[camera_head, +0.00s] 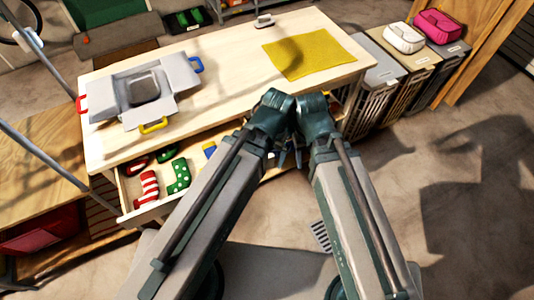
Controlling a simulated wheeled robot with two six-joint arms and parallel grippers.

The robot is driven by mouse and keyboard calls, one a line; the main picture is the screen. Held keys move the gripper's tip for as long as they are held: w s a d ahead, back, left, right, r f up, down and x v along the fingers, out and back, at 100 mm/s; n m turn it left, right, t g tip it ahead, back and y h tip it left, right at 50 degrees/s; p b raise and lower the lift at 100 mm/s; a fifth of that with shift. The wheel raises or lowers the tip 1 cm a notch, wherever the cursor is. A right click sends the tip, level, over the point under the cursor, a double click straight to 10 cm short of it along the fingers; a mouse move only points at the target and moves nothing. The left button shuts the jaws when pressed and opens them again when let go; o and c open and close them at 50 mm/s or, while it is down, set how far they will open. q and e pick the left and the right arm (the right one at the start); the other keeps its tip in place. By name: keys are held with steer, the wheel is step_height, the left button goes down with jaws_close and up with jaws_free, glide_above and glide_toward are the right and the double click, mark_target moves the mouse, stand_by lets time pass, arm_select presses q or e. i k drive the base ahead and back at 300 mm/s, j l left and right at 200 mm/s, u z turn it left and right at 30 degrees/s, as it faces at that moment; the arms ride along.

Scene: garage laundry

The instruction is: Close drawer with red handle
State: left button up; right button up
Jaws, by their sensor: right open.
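An open drawer (126,192) sticks out from the front of the light wooden table. Red-and-white striped and green dotted socks lie in it, with small blue and dark red items. The drawer's right part and most of its front are hidden behind my arms, and I see no red handle on it. My right gripper (298,156) is open in front of the table, small and partly hidden beneath its wrist. My left arm crosses over the drawer from below. Its gripper is close to the right one, and I cannot make out its fingers.
On the tabletop (225,105) lie a grey folding board (180,72) with red, blue and yellow grips, a yellow cloth (308,53) and a small grey object (264,21). Slatted bins (372,98) stand right of the table, with white and pink bags on top. Floor at right is clear.

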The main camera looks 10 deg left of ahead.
mark_target(130, 189)
steer(key=j+u, duration=0.1)
steer(key=u, duration=0.65)
steer(key=i+j+u, duration=0.1)
steer(key=u, duration=0.25)
